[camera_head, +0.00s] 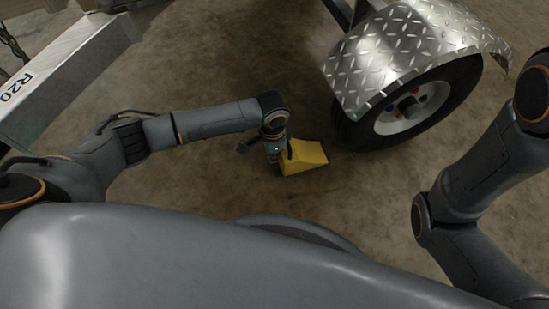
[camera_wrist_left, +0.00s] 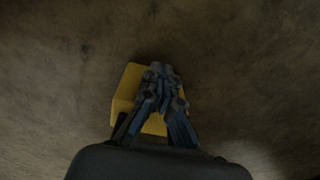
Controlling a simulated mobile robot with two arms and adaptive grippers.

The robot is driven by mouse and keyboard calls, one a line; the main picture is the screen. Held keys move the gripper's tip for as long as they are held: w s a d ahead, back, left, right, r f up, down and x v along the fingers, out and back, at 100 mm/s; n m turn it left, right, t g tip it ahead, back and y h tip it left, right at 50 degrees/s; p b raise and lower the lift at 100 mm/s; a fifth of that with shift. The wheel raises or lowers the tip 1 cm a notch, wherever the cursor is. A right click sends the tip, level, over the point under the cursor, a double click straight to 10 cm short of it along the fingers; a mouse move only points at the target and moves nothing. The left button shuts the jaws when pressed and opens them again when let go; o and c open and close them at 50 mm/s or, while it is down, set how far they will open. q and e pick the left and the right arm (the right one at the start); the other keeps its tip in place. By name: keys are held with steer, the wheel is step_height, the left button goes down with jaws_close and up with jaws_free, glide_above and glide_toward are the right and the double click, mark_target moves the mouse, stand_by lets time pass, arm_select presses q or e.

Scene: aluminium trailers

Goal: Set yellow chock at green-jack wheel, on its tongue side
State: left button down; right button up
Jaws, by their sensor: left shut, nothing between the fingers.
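The yellow chock (camera_head: 305,158) lies on the concrete floor, just left of the wheel (camera_head: 425,108) under the tread-plate fender. A small gap seems to show between chock and tyre. My left gripper (camera_head: 275,152) points down at the chock's left end. In the left wrist view its shut fingers (camera_wrist_left: 162,80) are over the yellow chock (camera_wrist_left: 132,88) and hide part of it. Nothing is between the fingers; whether they touch the chock is unclear. My right arm shows at the right, but its gripper is out of view. I cannot make out a green jack for certain.
A tread-plate fender (camera_head: 400,50) overhangs the wheel. A metal beam marked R20 (camera_head: 50,75) stands at the left, with a chain by it. Bare concrete floor (camera_head: 220,60) lies between beam and wheel.

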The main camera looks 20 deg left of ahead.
mark_target(299, 148)
arm_select(q)
steer(key=shift+w+d, duration=0.15)
steer(key=shift+d, duration=0.1)
steer(key=shift+r, duration=0.1)
steer(key=shift+w+d+r+p, duration=0.15)
steer(key=shift+p, duration=0.3)
steer(key=p, duration=0.1)
steer(key=w+d+p, duration=0.1)
steer(key=d+p, duration=0.1)
steer(key=p, duration=0.1)
steer(key=shift+w+d+r, duration=0.2)
steer(key=shift+w+r, duration=0.05)
steer(key=w+d, duration=0.1)
steer(key=w+d+f, duration=0.1)
steer(key=d, duration=0.1)
steer(key=shift+w+d, duration=0.1)
steer(key=shift+d, duration=0.2)
steer(key=shift+r, duration=0.1)
